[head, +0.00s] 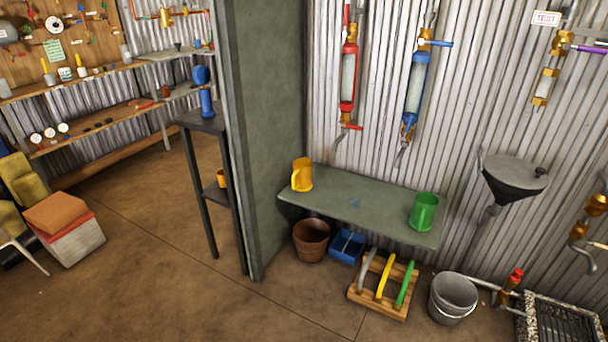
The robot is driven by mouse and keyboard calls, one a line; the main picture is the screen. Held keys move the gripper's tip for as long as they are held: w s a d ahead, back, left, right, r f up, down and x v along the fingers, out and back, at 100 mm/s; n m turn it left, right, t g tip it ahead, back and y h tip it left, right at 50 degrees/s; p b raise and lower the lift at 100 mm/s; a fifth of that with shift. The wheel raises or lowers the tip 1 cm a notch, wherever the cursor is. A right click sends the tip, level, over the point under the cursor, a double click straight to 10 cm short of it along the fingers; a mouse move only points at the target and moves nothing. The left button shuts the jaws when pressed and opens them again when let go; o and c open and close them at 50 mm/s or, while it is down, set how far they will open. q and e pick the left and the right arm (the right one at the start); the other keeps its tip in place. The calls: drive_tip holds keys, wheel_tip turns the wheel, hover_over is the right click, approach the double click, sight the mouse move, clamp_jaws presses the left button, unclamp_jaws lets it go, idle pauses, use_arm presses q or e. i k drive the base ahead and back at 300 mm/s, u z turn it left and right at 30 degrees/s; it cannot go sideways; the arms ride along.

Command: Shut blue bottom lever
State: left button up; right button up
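A blue-framed sight tube (416,85) hangs on the corrugated wall, right of centre. Its top blue lever (438,43) sticks out to the right from a brass fitting. At its lower end there is a small blue part (408,131) near brass, above a grey curved spout (401,155). This part looks like the bottom lever and seems to lie roughly along the pipe, but it is too small to be certain of its angle. Neither of my grippers is in view.
A red-framed tube (348,80) with a red lower lever hangs to the left. A green-grey bench (350,200) below carries a yellow jug (302,175) and a green mug (424,211). A grey funnel (514,174) stands right. A wooden rack (384,290) and buckets occupy the floor.

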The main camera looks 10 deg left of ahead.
sight(410, 124)
drive_tip(key=z, duration=0.6)
drive_tip(key=i, duration=1.4)
drive_tip(key=u, duration=0.6)
drive_tip(key=k, duration=1.25)
drive_tip(key=u, duration=0.75)
drive_tip(key=i, duration=1.4)
drive_tip(key=z, duration=0.25)
